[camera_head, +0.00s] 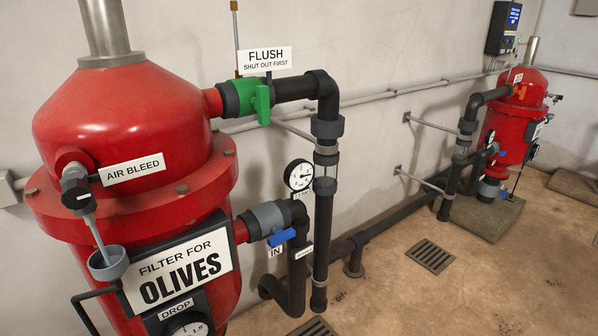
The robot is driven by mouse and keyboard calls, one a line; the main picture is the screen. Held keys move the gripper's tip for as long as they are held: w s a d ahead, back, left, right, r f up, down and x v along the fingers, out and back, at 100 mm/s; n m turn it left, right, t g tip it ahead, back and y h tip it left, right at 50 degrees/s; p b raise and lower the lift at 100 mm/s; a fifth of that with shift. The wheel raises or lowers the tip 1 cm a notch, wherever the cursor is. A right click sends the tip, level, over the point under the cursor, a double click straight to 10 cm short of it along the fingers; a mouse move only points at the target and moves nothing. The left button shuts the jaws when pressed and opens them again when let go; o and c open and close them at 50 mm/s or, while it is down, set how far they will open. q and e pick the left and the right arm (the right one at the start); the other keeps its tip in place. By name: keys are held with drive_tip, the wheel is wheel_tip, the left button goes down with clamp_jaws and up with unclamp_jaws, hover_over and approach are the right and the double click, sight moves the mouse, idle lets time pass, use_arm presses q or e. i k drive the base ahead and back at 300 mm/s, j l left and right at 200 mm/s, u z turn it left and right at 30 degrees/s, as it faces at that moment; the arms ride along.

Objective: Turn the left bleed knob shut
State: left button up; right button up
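The left bleed knob (76,193) is a small dark knob on the red left filter (130,115), at the left of the view. A white AIR BLEED label (132,169) sits beside it. A pale, thin tube or stream (96,232) runs from below the knob down to a grey cup (108,264); I cannot tell which it is. The knob's turned position is not clear. Neither of my grippers is in view.
A green-handled flush valve (262,104) and a blue-handled inlet valve (281,237) stick out right of the filter. A pressure gauge (299,175) and dark upright pipes (324,220) stand beyond. Another red filter (514,120) is far right. The floor between is mostly clear.

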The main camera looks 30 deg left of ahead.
sight(76, 193)
drive_tip(key=u, duration=1.4)
